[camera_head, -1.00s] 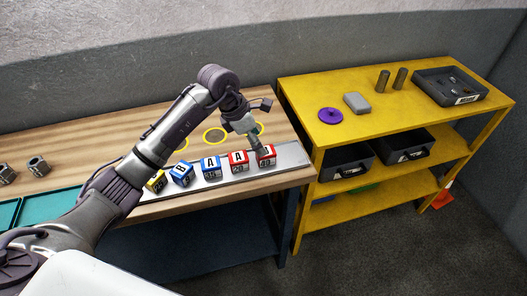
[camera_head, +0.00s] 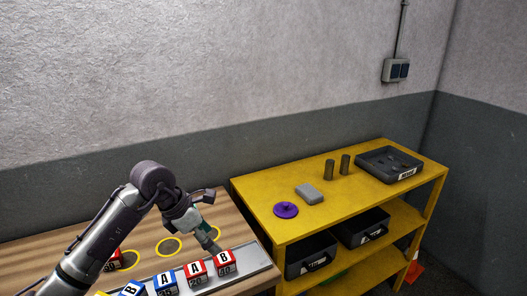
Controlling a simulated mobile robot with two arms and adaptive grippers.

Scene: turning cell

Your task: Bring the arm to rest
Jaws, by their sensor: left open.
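My left gripper (camera_head: 213,246) points down at the right end of the wooden bench, just behind and above the rightmost red block marked B (camera_head: 225,262). It is open, though its fingers show small. I cannot tell whether it touches that block. More lettered blocks stand in a row on the grey metal strip (camera_head: 262,268): a red A block (camera_head: 196,276), a blue A block (camera_head: 166,286) and a blue B block (camera_head: 133,289). My left arm reaches in from the lower left over the bench. My right gripper is not in view.
Yellow rings (camera_head: 169,246) mark the wooden bench (camera_head: 50,240) behind the row. To the right, a yellow shelf (camera_head: 262,215) carries a purple disc (camera_head: 286,210), a grey block (camera_head: 309,194), two dark cylinders (camera_head: 329,170) and a dark tray (camera_head: 374,174). Black bins (camera_head: 311,254) sit below.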

